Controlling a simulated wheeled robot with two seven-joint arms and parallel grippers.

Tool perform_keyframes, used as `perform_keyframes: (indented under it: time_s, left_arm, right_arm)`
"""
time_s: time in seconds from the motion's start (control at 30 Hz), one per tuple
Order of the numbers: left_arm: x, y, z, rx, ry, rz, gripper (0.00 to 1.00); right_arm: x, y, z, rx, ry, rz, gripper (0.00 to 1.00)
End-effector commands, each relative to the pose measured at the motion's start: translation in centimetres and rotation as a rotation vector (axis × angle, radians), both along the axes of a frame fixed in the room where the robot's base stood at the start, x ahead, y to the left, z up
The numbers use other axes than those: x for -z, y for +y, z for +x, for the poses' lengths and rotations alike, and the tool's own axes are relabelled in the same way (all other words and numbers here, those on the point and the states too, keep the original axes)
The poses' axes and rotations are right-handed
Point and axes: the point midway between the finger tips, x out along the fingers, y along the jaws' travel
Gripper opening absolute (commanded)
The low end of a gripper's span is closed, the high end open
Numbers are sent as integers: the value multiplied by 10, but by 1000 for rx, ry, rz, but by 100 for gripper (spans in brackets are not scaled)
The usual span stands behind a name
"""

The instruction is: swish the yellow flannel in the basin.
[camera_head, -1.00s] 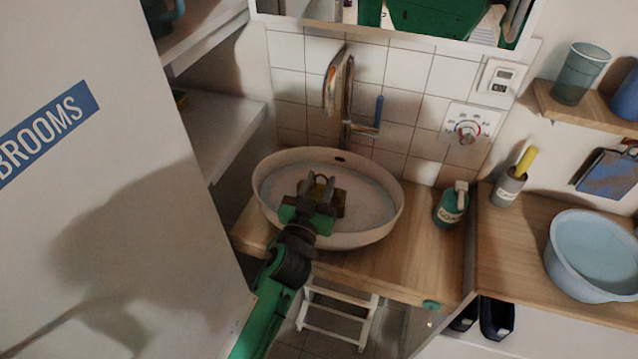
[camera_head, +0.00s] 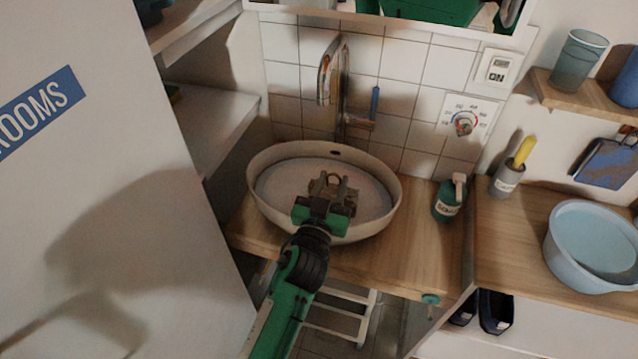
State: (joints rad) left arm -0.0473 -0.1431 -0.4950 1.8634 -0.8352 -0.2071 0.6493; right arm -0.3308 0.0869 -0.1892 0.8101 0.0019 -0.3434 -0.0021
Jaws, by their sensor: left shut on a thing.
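The oval beige basin (camera_head: 262,200) stands on the wooden counter under the tap (camera_head: 333,75), with greyish water inside. My left gripper (camera_head: 332,188) reaches in over the basin's front rim, with its fingers low in the right-middle part. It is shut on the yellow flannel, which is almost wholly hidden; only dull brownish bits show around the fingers. I cannot tell how far the cloth is under water. My right gripper is out of view.
A green soap bottle (camera_head: 449,199) stands right of the basin. A grey cup with a yellow item (camera_head: 509,177) and a pale blue tub (camera_head: 558,262) are on the right counter. A large panel (camera_head: 110,200) lettered "ROOMS" fills the left. A white step stool (camera_head: 340,318) is below.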

Motion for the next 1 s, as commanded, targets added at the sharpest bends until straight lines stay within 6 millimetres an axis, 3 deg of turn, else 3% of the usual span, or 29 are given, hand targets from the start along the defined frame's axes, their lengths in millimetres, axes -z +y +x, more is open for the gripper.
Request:
perform_keyframes:
  time_s: [0.27,1.0]
  left_arm:
    - [3,-9,-3,-1,-1,2,23]
    - [0,73,24,-1,-1,3,23]
  right_arm:
    - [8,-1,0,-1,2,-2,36]
    - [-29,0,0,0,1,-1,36]
